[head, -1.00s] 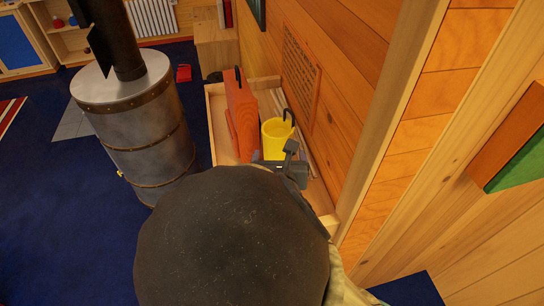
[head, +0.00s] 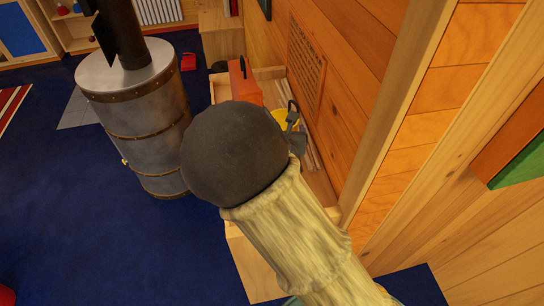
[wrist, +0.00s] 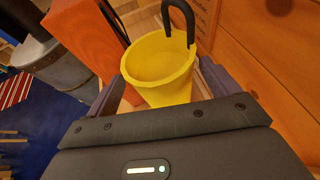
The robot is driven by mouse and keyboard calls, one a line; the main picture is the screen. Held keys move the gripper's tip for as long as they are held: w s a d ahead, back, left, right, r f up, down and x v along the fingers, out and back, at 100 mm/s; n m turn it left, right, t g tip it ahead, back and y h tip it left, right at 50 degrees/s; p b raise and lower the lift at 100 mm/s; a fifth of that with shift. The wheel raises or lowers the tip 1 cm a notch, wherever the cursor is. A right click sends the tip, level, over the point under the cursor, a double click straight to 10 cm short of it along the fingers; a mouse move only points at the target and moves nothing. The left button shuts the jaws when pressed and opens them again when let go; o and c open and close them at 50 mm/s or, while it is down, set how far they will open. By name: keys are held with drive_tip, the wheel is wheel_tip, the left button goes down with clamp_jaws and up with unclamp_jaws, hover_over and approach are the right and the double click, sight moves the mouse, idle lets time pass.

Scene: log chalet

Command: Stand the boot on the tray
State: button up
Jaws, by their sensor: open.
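The yellow boot (wrist: 160,65), with a black loop at its rim, is upright with its open top toward the wrist camera. Its lower part is hidden by my gripper. In the head view only a sliver of the boot (head: 287,116) shows past my arm. My gripper (wrist: 166,78) is open, with one finger on each side of the boot; whether they touch it I cannot tell. The boot is inside a long, light wooden box with a raised rim (head: 217,91) along the wall. No separate tray can be made out.
An orange block-like thing (head: 243,82) with a black loop stands just left of the boot in the wooden box. A metal stove (head: 140,110) with a dark pipe stands further left. The wood-panelled wall (head: 350,75) is close on the right. Blue floor (head: 110,240) is clear at the left.

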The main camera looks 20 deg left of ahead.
sight(283, 122)
idle(0.3)
drive_tip(key=p+x, duration=0.2)
drive_tip(key=x, duration=0.2)
drive_tip(key=shift+w+p, duration=0.3)
drive_tip(key=shift+p, duration=0.05)
drive_tip(key=shift+w+a+f, duration=0.1)
drive_tip(key=shift+w+f, duration=0.1)
drive_tip(key=shift+w, duration=0.1)
drive_tip(key=shift+r, duration=0.1)
clamp_jaws()
